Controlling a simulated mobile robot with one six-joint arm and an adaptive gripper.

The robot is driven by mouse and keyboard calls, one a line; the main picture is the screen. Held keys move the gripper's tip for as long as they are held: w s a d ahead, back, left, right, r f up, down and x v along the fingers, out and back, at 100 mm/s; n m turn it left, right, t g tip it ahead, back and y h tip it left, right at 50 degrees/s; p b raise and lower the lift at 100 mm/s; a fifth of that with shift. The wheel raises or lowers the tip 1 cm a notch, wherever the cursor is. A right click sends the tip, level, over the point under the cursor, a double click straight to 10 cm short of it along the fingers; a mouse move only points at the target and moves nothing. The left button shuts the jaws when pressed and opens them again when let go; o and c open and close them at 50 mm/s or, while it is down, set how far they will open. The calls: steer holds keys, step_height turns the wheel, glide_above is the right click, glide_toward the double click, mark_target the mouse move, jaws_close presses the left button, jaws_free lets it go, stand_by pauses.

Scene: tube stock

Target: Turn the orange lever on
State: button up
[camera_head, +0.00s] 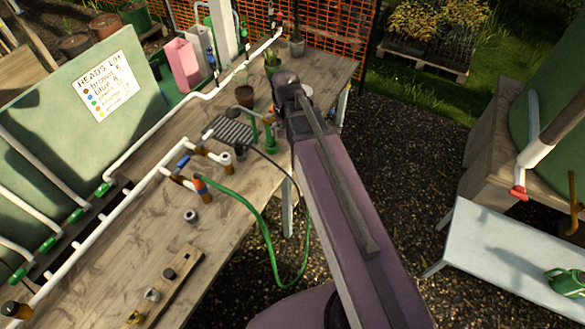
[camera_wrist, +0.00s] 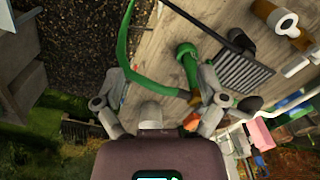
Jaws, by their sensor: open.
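A green standpipe (camera_head: 269,136) rises from the wooden bench, just left of my gripper in the head view. In the wrist view the standpipe (camera_wrist: 188,62) runs from its round flange toward the space between my fingers. A small orange piece (camera_wrist: 192,122), which looks like the lever, shows beside the right finger; the finger and gripper body partly hide it, so its angle is unclear. In the head view my arm hides the fingertips.
A green hose (camera_head: 265,228) loops off the bench edge, and a dark cable runs nearby. A black grate (camera_wrist: 245,75) lies beside the standpipe. A brown pot (camera_head: 245,96) and white piping with a blue handle (camera_head: 183,161) stand on the bench (camera_head: 215,245). Open gravel lies right.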

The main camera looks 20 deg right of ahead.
steer(key=s+f+n+b, duration=0.3)
steer(key=s+f+b, duration=0.3)
steer(key=s+f, duration=0.1)
steer(key=shift+s, duration=0.15)
